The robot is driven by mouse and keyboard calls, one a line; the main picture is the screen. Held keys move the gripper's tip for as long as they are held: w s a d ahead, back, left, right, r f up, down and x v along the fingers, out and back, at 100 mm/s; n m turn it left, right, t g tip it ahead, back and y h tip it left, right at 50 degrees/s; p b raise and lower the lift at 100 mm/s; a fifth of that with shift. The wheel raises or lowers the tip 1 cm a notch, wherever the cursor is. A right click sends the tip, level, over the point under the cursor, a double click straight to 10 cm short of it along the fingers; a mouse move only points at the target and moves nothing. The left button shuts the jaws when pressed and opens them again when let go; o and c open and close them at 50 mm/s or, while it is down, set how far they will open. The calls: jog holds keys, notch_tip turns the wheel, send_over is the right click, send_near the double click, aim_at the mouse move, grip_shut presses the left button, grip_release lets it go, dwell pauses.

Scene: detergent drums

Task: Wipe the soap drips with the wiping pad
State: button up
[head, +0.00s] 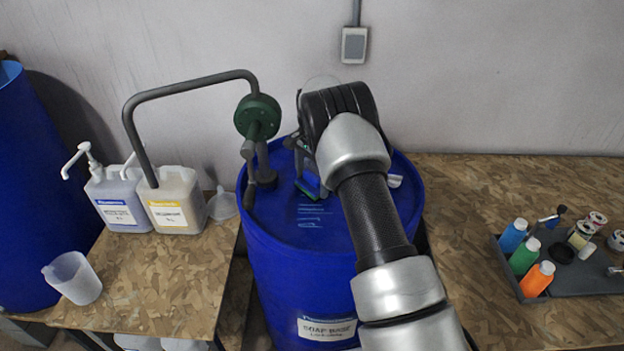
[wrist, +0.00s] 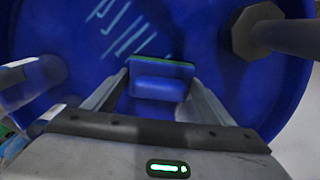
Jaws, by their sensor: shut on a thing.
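The soap drips are thin pale blue lines on the lid of the blue drum (head: 285,290), left of the lid's middle. The drips (head: 312,216) also show in the wrist view (wrist: 122,28), in front of the pad. My gripper (head: 306,178) is over the lid and shut on the wiping pad (head: 311,187), a blue block with a green layer. In the wrist view the pad (wrist: 160,80) sits between my two fingers. It is close to the drips, and I cannot tell whether it touches the lid. My arm hides the right part of the lid.
A hand pump with a green body (head: 257,117) and bent pipe stands at the lid's left. Two jugs (head: 172,200) and a clear beaker (head: 74,277) are on the left bench. A grey tray (head: 575,284) with bottles is on the right bench, which has free room.

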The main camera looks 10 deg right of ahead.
jog(key=shift+f, duration=0.55)
